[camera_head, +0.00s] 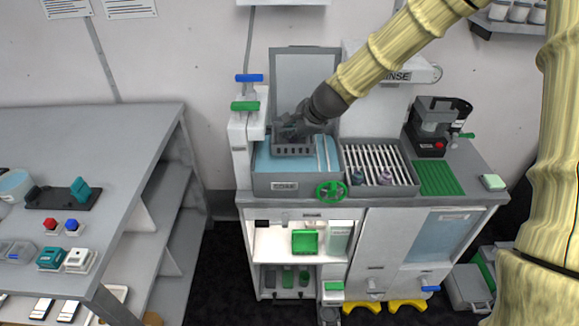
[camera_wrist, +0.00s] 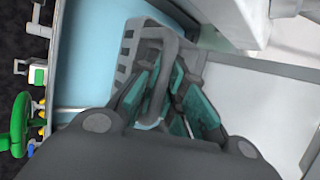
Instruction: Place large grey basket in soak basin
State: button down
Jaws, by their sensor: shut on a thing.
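The large grey basket (camera_head: 293,145) is at the back of the soak basin, over the blue water, in the head view. The soak basin (camera_head: 285,186) is a grey box labelled SOAK with a raised lid (camera_head: 305,70) behind it. My gripper (camera_head: 290,130) is shut on the basket from above. In the wrist view the basket (camera_wrist: 130,52) shows its slotted wall and handle between the gripper's fingers (camera_wrist: 172,95), with teal pieces beside them. I cannot tell whether the basket touches the water or the basin floor.
A slatted rinse rack (camera_head: 375,165) stands right of the basin, holding two small items. A green valve wheel (camera_head: 332,191) sticks out at the basin's front. A green mat (camera_head: 438,177) and a dark machine (camera_head: 433,125) are further right. A grey table (camera_head: 120,135) stands at left.

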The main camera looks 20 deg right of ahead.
jog(key=shift+w+f+b, duration=0.2)
jog(key=shift+f+b, duration=0.55)
jog(key=shift+b, duration=0.5)
jog(key=b, duration=0.3)
jog(key=shift+s+a+r+t+b, duration=0.1)
jog(key=shift+t+b, duration=0.2)
jog(key=shift+b, duration=0.1)
jog(key=shift+f, duration=4.8)
jog(key=c, duration=1.5)
grip_release()
jog(key=shift+s+r, duration=0.1)
